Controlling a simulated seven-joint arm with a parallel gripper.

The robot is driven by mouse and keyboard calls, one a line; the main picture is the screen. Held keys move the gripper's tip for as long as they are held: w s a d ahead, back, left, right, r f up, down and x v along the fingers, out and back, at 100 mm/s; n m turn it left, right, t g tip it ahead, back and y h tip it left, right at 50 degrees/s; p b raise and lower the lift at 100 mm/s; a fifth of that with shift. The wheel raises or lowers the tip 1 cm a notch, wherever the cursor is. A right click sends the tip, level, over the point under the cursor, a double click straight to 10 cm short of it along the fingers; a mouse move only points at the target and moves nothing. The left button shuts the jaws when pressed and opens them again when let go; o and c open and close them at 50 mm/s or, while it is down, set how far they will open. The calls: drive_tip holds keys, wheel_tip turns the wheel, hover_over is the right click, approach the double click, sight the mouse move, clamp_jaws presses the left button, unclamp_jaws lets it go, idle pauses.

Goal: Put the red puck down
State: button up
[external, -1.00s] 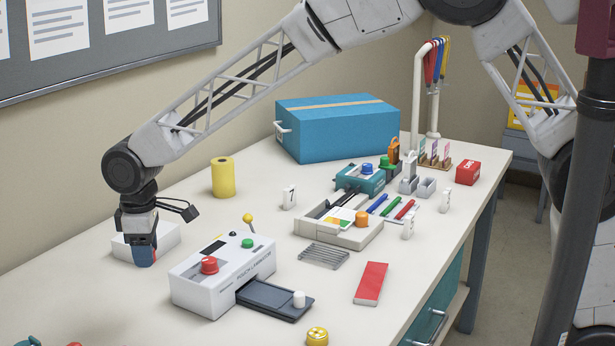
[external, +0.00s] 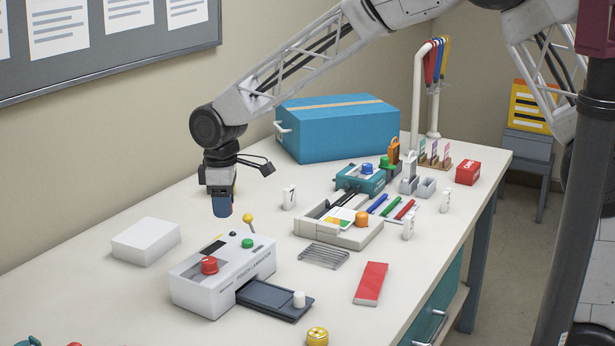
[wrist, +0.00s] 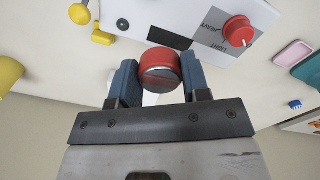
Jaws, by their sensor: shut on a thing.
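The red puck (wrist: 161,64) shows in the wrist view, a short cylinder with a grey end face. My gripper (wrist: 158,82) is shut on it, with one blue finger on each side. In the external view my gripper (external: 222,204) points down and hangs in the air behind the white pouch laminator (external: 205,288). The fingers hide most or all of the puck there. The laminator has a red knob (external: 209,265), a green button (external: 248,243) and a yellow ball lever (external: 248,218). The laminator (wrist: 185,14) also lies ahead of the puck in the wrist view.
A white block (external: 146,242) lies left of the laminator. A dark tray (external: 268,298) sticks out at its front right. A metal grille (external: 324,256), a red flat block (external: 371,283) and a blue box (external: 338,128) stand elsewhere. Bare table lies left of my gripper.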

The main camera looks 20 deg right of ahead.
drive_tip(key=w+d, duration=0.3)
drive_tip(key=d, duration=0.5)
drive_tip(key=w+d, duration=0.4)
drive_tip(key=d, duration=0.3)
drive_tip(key=shift+m, duration=0.4)
wheel_tip(320, 180, down, 11)
drive_tip(key=shift+s+d+f, duration=0.1)
drive_tip(key=shift+d, duration=0.05)
drive_tip(key=shift+w+a+f, duration=0.25)
drive_tip(key=shift+w+a, duration=1.2)
drive_tip(key=shift+w, duration=0.8)
drive_tip(key=shift+w+a+f, duration=0.25)
drive_tip(key=shift+w+a, duration=1.15)
drive_tip(key=shift+w, duration=0.9)
drive_tip(key=shift+w+a+f, duration=0.25)
drive_tip(key=shift+w+a, duration=1.2)
drive_tip(key=shift+w, duration=0.8)
drive_tip(key=shift+f, duration=1.75)
drive_tip(key=shift+f, duration=0.15)
